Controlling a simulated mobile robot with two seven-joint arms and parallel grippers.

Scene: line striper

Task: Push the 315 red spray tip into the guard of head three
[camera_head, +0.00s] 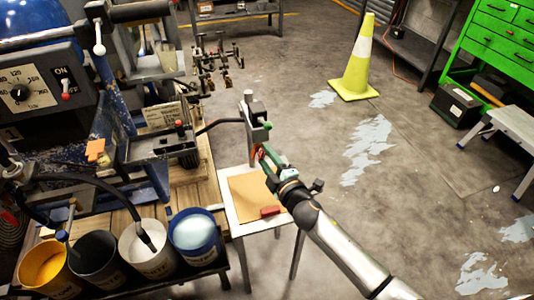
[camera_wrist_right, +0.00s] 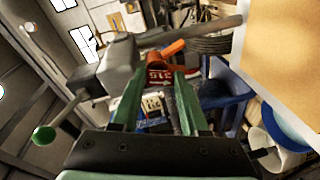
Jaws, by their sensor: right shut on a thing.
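My right gripper (camera_head: 264,157) is beside an upright grey post (camera_head: 250,112) above the small side table. In the right wrist view its green fingers (camera_wrist_right: 156,104) are shut on the red spray tip (camera_wrist_right: 158,77), marked 315. An orange part (camera_wrist_right: 165,50), possibly a guard, shows just beyond the tip, by a grey bar and block (camera_wrist_right: 118,66). I cannot tell whether the tip touches it or is inside it. My left gripper is in neither view. Several spray heads (camera_head: 218,62) hang on a rack further back; which is head three I cannot tell.
The side table (camera_head: 235,215) carries a brown sheet (camera_head: 252,192) and a red block (camera_head: 270,211). Several paint buckets (camera_head: 195,234) stand at the lower left by the striping machine (camera_head: 50,88). A yellow cone (camera_head: 357,70) stands on open floor to the right.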

